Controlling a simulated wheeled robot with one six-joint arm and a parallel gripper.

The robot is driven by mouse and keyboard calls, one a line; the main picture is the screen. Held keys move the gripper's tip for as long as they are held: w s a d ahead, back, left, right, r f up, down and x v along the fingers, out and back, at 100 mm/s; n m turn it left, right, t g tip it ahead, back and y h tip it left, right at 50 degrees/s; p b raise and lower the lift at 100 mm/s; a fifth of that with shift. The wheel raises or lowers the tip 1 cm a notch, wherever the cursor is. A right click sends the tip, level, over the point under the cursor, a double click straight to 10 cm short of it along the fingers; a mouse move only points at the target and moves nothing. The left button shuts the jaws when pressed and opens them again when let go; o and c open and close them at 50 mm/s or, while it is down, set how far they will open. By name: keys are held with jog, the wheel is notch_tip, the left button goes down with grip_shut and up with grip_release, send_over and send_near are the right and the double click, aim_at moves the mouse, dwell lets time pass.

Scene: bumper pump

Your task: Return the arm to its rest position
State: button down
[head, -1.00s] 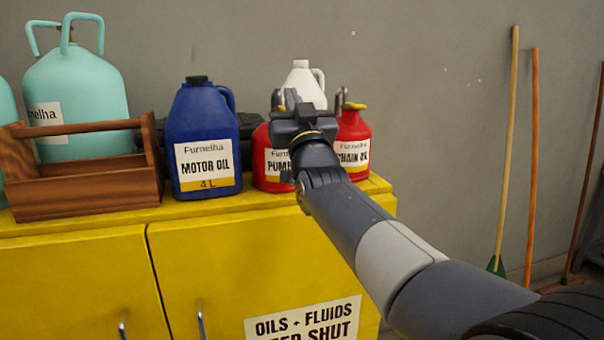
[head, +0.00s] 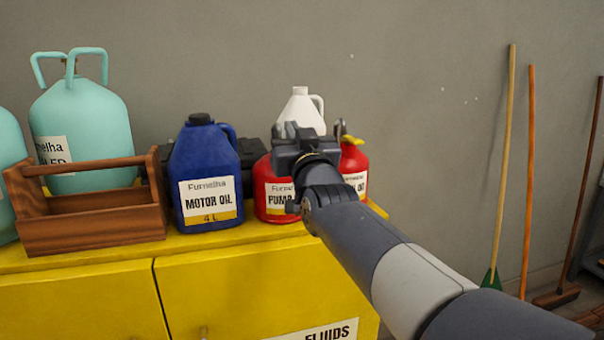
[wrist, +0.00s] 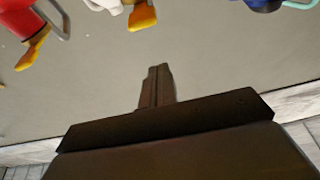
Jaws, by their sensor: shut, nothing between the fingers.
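My gripper (head: 305,132) is in front of the red containers in the head view and covers parts of them. In the wrist view its dark fingers (wrist: 157,85) are together with nothing between them. The red pump oil container (head: 270,193) stands left of my gripper, its label partly hidden. The red chain oil container (head: 353,162), with a yellow cap, stands right of it, also partly hidden. In the wrist view the containers show only at the top edge, apart from the fingers.
A yellow cabinet (head: 250,275) bears a blue motor oil jug (head: 208,165), a wooden carrier (head: 95,232), a white jug (head: 300,108) and a turquoise tank (head: 85,120). Long-handled tools (head: 528,180) lean against the grey wall at right. Floor shows beside the cabinet.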

jog(key=b+v, duration=0.2)
jog(key=v, duration=0.6)
jog(key=shift+s, duration=0.25)
jog(key=shift+f, duration=0.1)
